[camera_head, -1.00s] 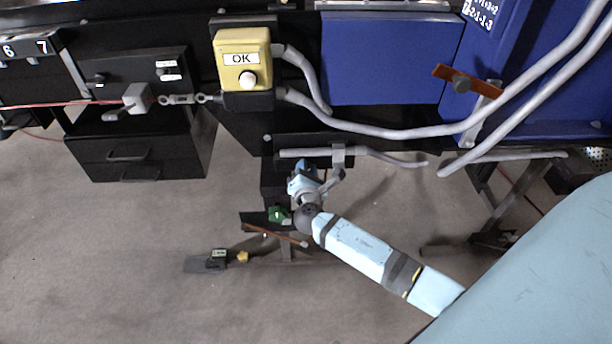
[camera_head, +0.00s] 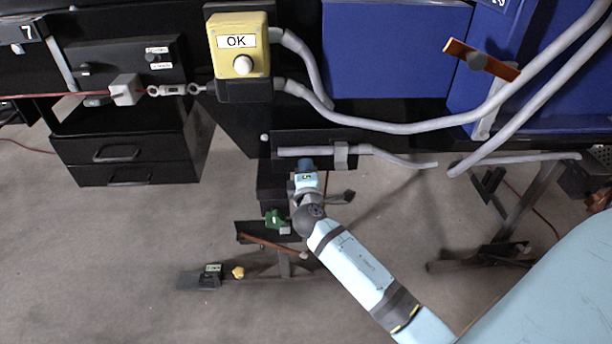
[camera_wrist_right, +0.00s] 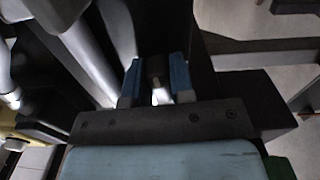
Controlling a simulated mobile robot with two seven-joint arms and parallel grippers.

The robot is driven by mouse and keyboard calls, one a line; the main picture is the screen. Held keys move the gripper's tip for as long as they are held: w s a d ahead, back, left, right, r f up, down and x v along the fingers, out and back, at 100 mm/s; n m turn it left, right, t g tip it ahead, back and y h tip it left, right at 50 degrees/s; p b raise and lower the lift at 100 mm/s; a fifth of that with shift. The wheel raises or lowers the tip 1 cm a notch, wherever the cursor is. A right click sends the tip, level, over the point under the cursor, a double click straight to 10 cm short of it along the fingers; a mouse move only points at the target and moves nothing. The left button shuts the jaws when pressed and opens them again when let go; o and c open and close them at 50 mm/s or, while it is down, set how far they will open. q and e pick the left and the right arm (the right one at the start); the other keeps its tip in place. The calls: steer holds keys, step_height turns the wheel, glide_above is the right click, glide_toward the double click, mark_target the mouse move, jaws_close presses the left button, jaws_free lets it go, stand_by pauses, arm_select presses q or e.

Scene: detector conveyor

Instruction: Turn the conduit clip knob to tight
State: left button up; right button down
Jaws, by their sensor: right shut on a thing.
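A pale grey conduit (camera_head: 310,152) with a grey clip (camera_head: 341,155) runs along a black plate under the bench edge. My right gripper (camera_head: 306,164) is just below the conduit, left of the clip, with its blue fingertips up against the dark structure. In the right wrist view, the blue fingers of my right gripper (camera_wrist_right: 156,88) are shut on a small dark knob (camera_wrist_right: 155,68), one finger on each side. In the head view the gripper hides this knob, and its turn position cannot be told. My left gripper is not in view.
A yellow OK box (camera_head: 228,63) with a white button stands above left. Thick grey hoses (camera_head: 400,127) cross above. An orange handle (camera_head: 497,66) is at upper right. Black drawers (camera_head: 120,160) are at left. A green item (camera_head: 275,217) sits low beside my wrist.

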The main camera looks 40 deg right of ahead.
steer(key=shift+m+b, duration=0.3)
steer(key=shift+m, duration=0.2)
steer(key=c, duration=1.1)
jaws_free()
steer(key=shift+s, duration=0.1)
